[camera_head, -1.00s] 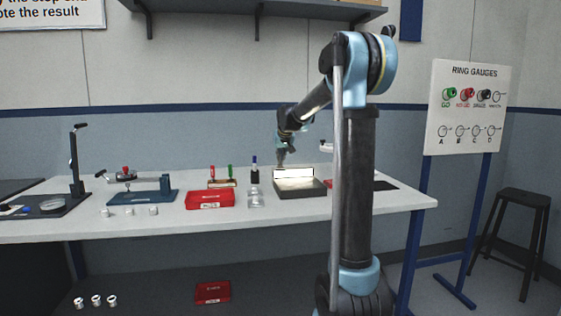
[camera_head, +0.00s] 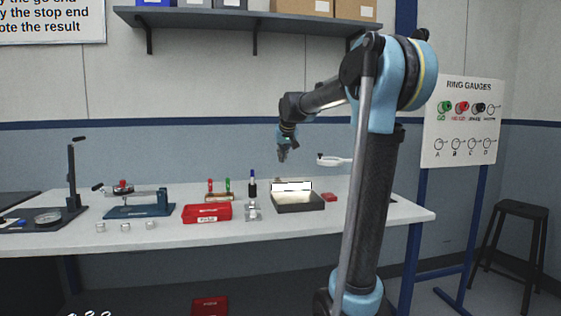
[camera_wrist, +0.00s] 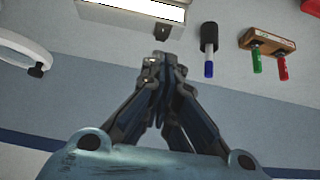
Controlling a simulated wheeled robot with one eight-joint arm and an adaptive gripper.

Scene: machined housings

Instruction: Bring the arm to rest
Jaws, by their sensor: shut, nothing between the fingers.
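My gripper (camera_head: 282,156) hangs above the back of the white workbench (camera_head: 350,218), pointing down, clear of everything on it. In the wrist view its fingers (camera_wrist: 161,62) meet at the tips and hold nothing. My arm is bent at the elbow, standing on the right side of the head view.
Below my gripper stands a black lit box (camera_head: 298,206). A ring lamp (camera_head: 334,161) is to its right. A black marker holder (camera_head: 252,190), a red tray (camera_head: 207,213) and a blue fixture (camera_head: 138,211) stand left. A shelf (camera_head: 240,20) hangs above.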

